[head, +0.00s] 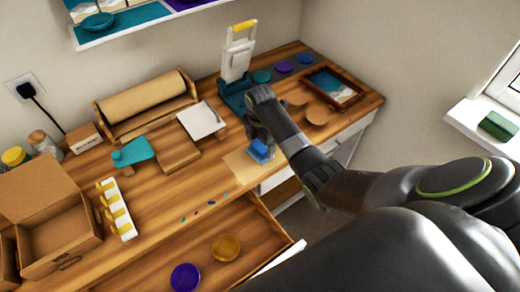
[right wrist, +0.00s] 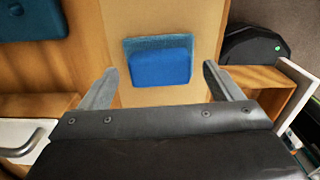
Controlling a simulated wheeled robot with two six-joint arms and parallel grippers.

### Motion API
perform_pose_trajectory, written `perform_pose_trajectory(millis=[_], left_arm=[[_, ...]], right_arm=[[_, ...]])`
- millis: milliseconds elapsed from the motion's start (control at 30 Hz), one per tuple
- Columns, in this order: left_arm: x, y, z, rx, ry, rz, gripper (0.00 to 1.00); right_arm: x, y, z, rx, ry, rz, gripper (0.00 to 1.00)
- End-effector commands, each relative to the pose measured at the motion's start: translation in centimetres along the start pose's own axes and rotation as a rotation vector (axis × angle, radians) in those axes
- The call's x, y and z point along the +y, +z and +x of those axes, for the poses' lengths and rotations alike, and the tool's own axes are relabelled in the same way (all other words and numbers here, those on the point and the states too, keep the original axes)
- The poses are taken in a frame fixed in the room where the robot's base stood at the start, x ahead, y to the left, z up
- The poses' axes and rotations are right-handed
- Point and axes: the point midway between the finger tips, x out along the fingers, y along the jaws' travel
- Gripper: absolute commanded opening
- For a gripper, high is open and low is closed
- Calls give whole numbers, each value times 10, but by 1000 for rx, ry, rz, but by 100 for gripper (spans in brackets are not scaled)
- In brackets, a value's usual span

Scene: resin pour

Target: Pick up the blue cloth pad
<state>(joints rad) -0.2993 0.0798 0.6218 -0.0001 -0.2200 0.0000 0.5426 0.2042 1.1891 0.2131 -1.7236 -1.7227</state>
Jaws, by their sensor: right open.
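The blue cloth pad (right wrist: 161,66) lies on a tan mat (right wrist: 125,22) in the right wrist view, ahead of and between my fingers. In the head view the pad (head: 261,150) shows just below the tip of my right arm, near the table's front edge. My right gripper (right wrist: 158,80) is open and empty, one finger to each side of the pad and apart from it. In the head view the right gripper (head: 258,140) is partly hidden by its own wrist. My left gripper is not in view.
A teal-based press (head: 237,60) with a yellow handle stands behind my right gripper. A framed tray (head: 354,103) lies to the right. An open drawer (head: 190,245) with purple and amber discs juts out in front. A cardboard box (head: 50,225) sits at left.

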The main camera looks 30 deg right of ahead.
Motion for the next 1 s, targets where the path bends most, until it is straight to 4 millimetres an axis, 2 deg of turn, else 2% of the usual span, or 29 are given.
perform_pose_trajectory(millis=[267, 633, 867, 1000], left_arm=[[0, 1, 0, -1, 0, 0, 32], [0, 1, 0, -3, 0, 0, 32], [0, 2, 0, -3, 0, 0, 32], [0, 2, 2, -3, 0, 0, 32]], right_arm=[[0, 0, 3, 0, 1, -1, 84], [0, 0, 3, -1, 1, 0, 36], [0, 0, 2, -1, 2, 0, 36], [1, 1, -11, -2, 5, 0, 36]])
